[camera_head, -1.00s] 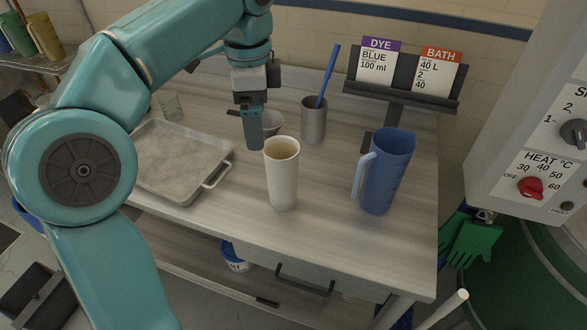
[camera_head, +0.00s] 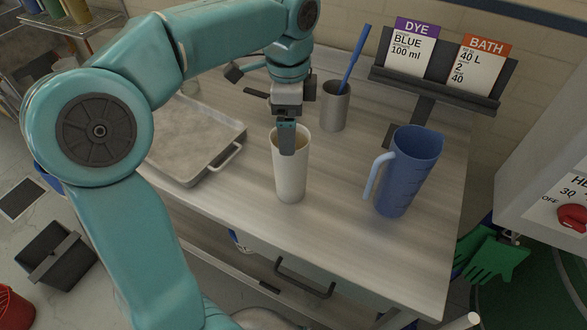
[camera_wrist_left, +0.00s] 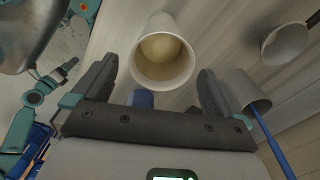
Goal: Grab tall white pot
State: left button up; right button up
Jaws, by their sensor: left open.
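The tall white pot (camera_head: 290,180) stands upright on the table, left of the blue jug. It is open at the top, and in the left wrist view the pot (camera_wrist_left: 163,72) shows a tan inside. My left gripper (camera_head: 287,150) is at the pot's rim in the head view, its near finger covering part of the rim. In the left wrist view my left gripper (camera_wrist_left: 155,95) is open, with its fingers spread wide and the pot's mouth ahead between them. I cannot tell whether a finger touches the pot. My right gripper is not in view.
A blue jug (camera_head: 409,180) stands to the right. A grey cup (camera_head: 335,112) with a blue stick (camera_head: 355,57) is behind. A metal tray (camera_head: 190,135) lies to the left. A sign stand (camera_head: 430,84) is at the back. The table front is clear.

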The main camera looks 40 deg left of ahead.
aim_at(291, 168)
pick_arm(q)
notch_tip(291, 168, down, 8)
dwell(0.5)
jog(key=shift+w, duration=0.2)
jog(key=c, duration=0.9)
jog(key=shift+r, duration=0.1)
jog(key=c, duration=0.8)
jog(key=shift+c, duration=0.2)
